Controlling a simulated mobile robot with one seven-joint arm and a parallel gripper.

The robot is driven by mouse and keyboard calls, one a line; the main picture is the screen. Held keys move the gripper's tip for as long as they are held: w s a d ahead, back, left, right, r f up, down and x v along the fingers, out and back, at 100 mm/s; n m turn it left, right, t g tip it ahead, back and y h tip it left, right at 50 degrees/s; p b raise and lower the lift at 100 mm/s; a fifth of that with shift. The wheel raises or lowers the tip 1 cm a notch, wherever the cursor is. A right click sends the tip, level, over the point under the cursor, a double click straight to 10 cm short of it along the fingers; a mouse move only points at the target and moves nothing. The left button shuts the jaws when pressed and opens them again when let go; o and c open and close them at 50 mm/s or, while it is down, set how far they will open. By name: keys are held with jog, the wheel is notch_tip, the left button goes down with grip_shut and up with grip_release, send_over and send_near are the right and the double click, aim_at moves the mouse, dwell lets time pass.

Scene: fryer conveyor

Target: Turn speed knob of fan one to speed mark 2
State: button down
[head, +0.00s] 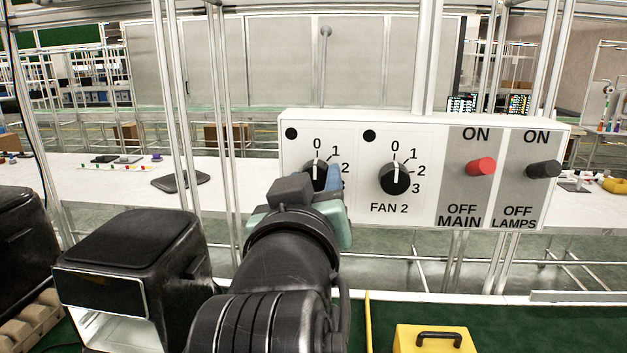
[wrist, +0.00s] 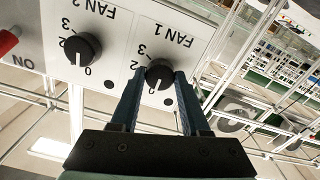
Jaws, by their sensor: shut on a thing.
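The fan one speed knob (head: 315,172) is black and round with a white pointer line, on the left of the white control panel (head: 360,215). In the head view its pointer is upright, at the 0 mark; marks 1 and 2 show beside it, and my gripper covers the lower part. In the wrist view the knob (wrist: 159,74) appears upside down below the FAN 1 label, with the 2 and 3 marks visible. My gripper (head: 322,185) is at the knob, and its two fingers (wrist: 160,80) are shut around the knob's sides.
The fan two knob (head: 395,178) sits just right, its pointer at 0. A red MAIN switch (head: 481,167) and a black LAMPS switch (head: 543,169) are further right. A black machine (head: 130,265) stands left of my arm. A yellow box (head: 434,338) with a black handle lies below the panel.

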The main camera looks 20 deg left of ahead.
jog(key=shift+m, duration=0.3)
jog(key=m+p, duration=0.1)
jog(key=m, duration=0.1)
jog(key=shift+r+m, duration=0.1)
jog(key=shift+m, duration=0.3)
jog(key=m+p, duration=0.1)
jog(key=m, duration=0.7)
jog(key=shift+m+p, duration=0.4)
jog(key=shift+m, duration=1.7)
jog(key=shift+d, duration=0.1)
jog(key=shift+c, duration=1.9)
grip_release()
